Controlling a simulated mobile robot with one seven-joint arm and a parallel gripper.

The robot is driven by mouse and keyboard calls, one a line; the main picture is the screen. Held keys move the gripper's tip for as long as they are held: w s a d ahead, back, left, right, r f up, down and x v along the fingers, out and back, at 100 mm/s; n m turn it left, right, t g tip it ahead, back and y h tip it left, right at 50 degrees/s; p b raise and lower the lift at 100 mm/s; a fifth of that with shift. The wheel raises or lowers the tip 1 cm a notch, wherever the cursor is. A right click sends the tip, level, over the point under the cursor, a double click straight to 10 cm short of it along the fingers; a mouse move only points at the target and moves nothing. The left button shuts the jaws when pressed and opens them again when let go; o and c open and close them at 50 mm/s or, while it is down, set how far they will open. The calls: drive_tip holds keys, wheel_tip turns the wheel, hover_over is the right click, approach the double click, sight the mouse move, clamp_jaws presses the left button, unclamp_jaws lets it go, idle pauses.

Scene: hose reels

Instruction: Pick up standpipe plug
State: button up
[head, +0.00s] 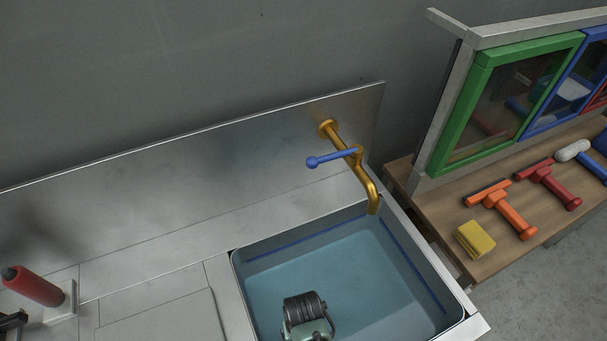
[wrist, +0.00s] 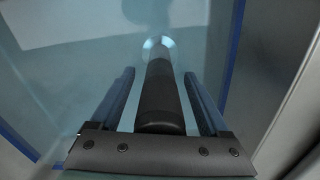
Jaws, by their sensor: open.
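The standpipe plug (wrist: 160,95), a long dark cylinder, stands in the sink in the wrist view. Its near end is close to the gripper's base, and its far end meets a pale, bright ring at the sink floor. My gripper (wrist: 160,74) is open, with one blue-grey finger on each side of the plug. Gaps show between the fingers and the plug. In the head view, part of my arm (head: 306,312) is over the sink (head: 238,290), and the plug and fingers cannot be made out.
The sink looks filled with bluish water. A brass tap (head: 371,190) with a blue lever (head: 327,160) rises at its back right. A red bottle (head: 33,287) is at the left. A wooden bench (head: 480,262) at the right holds squeegees (head: 505,212) and a yellow sponge (head: 474,239).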

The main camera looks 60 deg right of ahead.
clamp_jaws()
idle(1.4)
